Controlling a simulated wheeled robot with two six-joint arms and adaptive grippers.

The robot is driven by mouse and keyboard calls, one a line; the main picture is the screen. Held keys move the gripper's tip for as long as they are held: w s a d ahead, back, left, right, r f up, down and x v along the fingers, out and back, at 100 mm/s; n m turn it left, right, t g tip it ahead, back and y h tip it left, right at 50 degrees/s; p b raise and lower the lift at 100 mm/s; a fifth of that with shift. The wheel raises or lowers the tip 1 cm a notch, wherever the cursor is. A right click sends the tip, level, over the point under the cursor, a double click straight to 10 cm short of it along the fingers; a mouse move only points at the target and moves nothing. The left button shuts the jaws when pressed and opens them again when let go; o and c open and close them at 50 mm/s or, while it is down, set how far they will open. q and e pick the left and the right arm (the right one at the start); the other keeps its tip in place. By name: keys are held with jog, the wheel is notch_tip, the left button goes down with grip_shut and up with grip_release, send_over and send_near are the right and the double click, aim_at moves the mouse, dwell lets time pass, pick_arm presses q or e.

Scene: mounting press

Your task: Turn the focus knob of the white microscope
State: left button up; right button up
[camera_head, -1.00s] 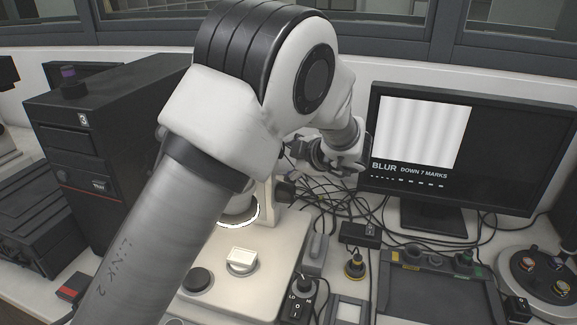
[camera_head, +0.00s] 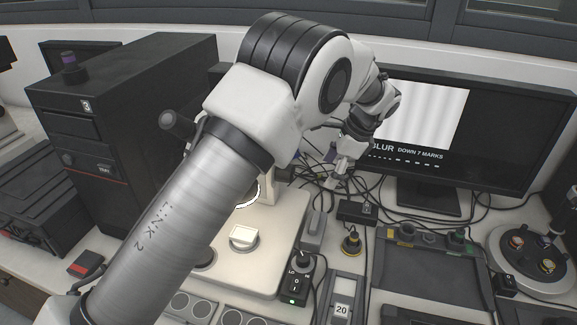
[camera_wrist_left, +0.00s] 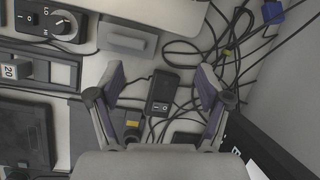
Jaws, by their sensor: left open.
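The white microscope is mostly hidden behind my left arm in the head view. Its pale base (camera_head: 265,262), part of a lit ring (camera_head: 249,198) and the stage with a small bright slide (camera_head: 242,236) show. I cannot make out the focus knob in either view now. My left gripper (camera_head: 338,176) is to the right of the microscope column, above the cables. In the left wrist view the left gripper (camera_wrist_left: 161,90) has its fingers spread apart with nothing between them. My right gripper is not in view.
A monitor (camera_head: 500,135) reads "BLUR DOWN 7 MARKS", partly covered by my arm. A black cabinet (camera_head: 115,110) stands at left. Loose cables and a small black switch box (camera_wrist_left: 161,92) lie below the left gripper. A lamp dial box (camera_head: 298,275) sits at the base's right edge.

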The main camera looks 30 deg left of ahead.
aim_at(293, 169)
pick_arm(q)
jog(key=a+y+p, duration=0.1)
jog(key=a, duration=0.1)
jog(key=a+m+y+p, duration=0.1)
jog(key=a+y, duration=0.1)
jog(key=a+m+g+y+p, duration=0.1)
jog(key=a, duration=0.1)
jog(key=shift+w+a, duration=0.1)
jog(key=shift+w, duration=0.25)
jog(key=p+x, duration=0.1)
jog(key=x, duration=0.6)
jog(key=shift+s+p, duration=0.1)
jog(key=shift+p, duration=0.25)
jog(key=shift+a+f, duration=0.25)
jog(key=shift+a, duration=0.05)
jog(key=shift+d, duration=0.1)
jog(key=c, duration=1.2)
